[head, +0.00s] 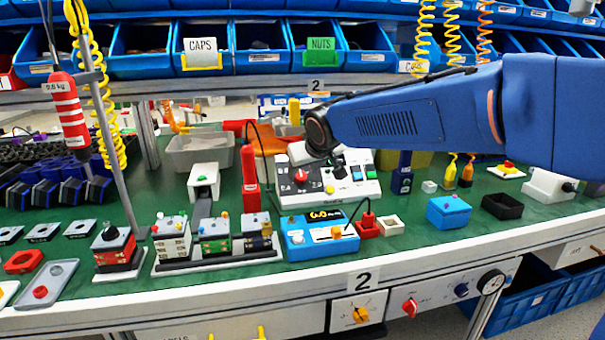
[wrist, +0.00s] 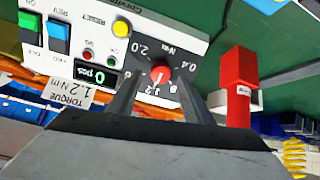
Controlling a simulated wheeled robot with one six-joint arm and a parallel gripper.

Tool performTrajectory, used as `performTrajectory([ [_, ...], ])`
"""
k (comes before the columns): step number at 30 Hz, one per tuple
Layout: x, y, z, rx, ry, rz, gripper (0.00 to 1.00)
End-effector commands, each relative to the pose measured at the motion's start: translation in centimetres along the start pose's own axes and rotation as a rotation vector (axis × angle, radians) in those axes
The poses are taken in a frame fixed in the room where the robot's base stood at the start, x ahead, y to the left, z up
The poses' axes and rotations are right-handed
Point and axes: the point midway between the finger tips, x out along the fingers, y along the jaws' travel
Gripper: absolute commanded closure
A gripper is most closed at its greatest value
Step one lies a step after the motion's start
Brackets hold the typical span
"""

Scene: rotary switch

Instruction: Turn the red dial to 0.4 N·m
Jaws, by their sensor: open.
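The red dial (wrist: 161,74) is on a white control panel in the wrist view, which is seen roughly upside down. Marks 2.0 and 0.4 show at the dial's upper left and right, and other figures below it are partly covered. A small white mark shows on the dial, but its exact setting is unclear. My gripper (wrist: 155,86) is open, its two dark fingers reaching toward either side of the dial; contact cannot be told. In the head view the red dial (head: 300,175) sits on the left part of the white control box (head: 348,193).
The panel has a yellow button (wrist: 122,28), green and blue switches, and a display. A red upright tool (wrist: 237,85) stands close beside the panel. In the head view, a blue-fronted device (head: 318,240) stands before the box on the crowded green bench.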

Motion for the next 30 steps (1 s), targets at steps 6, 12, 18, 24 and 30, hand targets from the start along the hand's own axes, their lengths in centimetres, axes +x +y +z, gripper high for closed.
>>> performTrajectory([
  [6,2.0,0.0,0.0,0.001,0.0,0.0,0.54],
  [12,2.4,0.0,0.0,0.001,0.0,0.0,0.54],
  [18,2.4,0.0,0.0,0.001,0.0,0.0,0.61],
  [24,2.4,0.0,0.0,0.001,0.0,0.0,0.95],
  [30,2.4,0.0,0.0,-0.012,0.0,0.0,0.95],
])
